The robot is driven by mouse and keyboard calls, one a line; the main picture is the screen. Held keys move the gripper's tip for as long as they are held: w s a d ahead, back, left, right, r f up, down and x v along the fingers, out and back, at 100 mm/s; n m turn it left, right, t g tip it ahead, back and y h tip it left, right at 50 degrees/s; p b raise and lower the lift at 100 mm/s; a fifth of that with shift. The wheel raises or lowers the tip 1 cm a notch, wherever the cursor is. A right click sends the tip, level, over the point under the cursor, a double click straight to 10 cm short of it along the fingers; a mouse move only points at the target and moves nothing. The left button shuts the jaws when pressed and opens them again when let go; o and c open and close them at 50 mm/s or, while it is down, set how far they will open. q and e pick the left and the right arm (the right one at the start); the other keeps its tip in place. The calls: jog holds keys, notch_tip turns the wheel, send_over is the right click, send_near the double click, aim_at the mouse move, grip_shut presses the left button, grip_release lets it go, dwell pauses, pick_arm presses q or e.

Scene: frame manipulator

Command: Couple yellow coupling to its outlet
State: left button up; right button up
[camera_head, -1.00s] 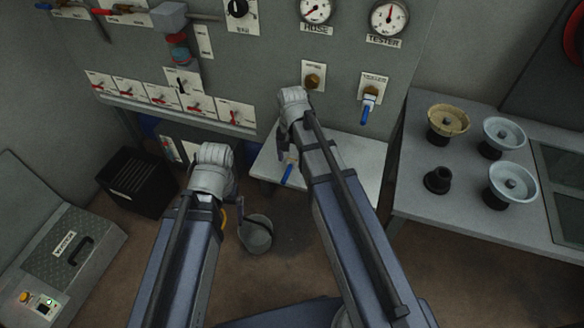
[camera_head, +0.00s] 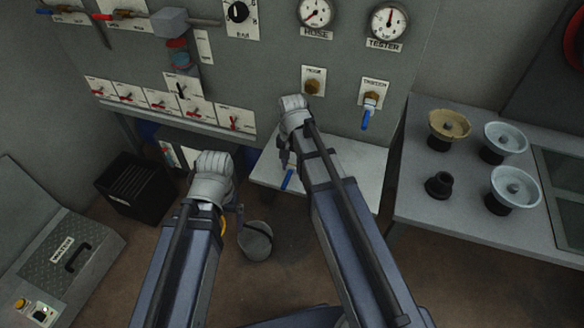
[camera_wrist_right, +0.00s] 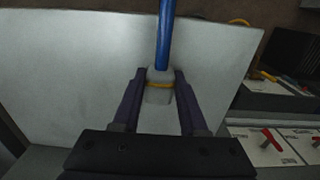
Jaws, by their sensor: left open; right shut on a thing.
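My right gripper (camera_wrist_right: 160,92) is shut on a pale coupling with a yellow band (camera_wrist_right: 159,78); a blue rod-like part (camera_wrist_right: 165,35) extends from it. In the head view the blue part (camera_head: 287,179) shows just below the right wrist, and the rest of the coupling is mostly hidden by my arm. A bare brass outlet (camera_head: 312,87) sits on the panel above and slightly right of that wrist, apart from it. A second outlet (camera_head: 371,98), under the tester gauge, carries a pale fitting with a blue part (camera_head: 365,120). My left gripper (camera_head: 238,215) is open, near the bucket.
A white shelf (camera_head: 345,180) lies beneath the right gripper. A bucket (camera_head: 256,240) stands on the floor. The right table (camera_head: 430,215) holds a tan wheel-like part (camera_head: 449,125), pale ones and a black one. A black box (camera_head: 137,186) and a grey case (camera_head: 75,250) are at left.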

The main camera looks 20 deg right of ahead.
aim_at(292, 165)
grip_shut()
notch_tip(292, 165, up, 10)
jog(key=p, duration=1)
jog(key=shift+r, duration=0.1)
